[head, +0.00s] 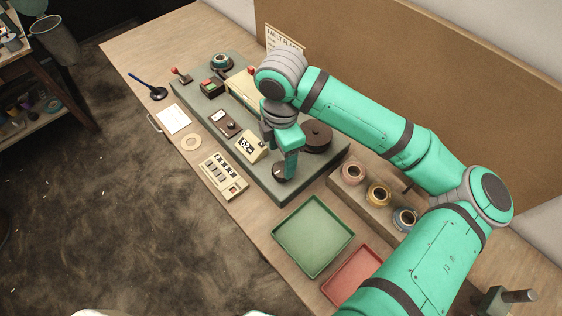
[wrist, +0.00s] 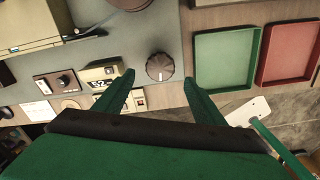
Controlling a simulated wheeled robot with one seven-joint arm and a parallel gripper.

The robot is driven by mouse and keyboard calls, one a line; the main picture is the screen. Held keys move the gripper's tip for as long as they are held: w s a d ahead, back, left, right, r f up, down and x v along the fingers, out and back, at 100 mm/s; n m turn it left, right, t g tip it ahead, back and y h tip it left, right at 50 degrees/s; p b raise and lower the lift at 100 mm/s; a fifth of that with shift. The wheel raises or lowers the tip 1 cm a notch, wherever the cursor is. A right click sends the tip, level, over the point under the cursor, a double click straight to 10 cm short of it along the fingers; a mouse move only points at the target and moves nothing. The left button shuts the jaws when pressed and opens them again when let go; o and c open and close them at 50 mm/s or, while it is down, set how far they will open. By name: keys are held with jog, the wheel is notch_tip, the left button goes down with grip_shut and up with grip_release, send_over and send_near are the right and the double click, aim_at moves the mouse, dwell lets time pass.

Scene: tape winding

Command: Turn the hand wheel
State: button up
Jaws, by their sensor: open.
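The hand wheel appears to be a small dark ribbed knob on a pale round base, at the near right end of the grey-green machine plate. It shows in the wrist view (wrist: 160,67) just beyond and between my fingertips. In the head view the knob (head: 279,173) is partly hidden by my gripper (head: 289,166), which hangs pointing down over it. In the wrist view my gripper (wrist: 159,80) is open, one green finger on each side of the knob, with nothing between the pads. Whether the fingertips have reached the knob's height, I cannot tell.
A brown reel (head: 317,134) sits on the plate close to my gripper. A small display box (head: 251,147) and a button panel (head: 223,176) lie left of it. A green tray (head: 313,236), a red tray (head: 352,277) and a rack of tape rolls (head: 378,194) stand nearby.

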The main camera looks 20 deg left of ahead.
aim_at(281, 170)
jog(key=shift+r, duration=2.5)
jog(key=shift+s, duration=0.1)
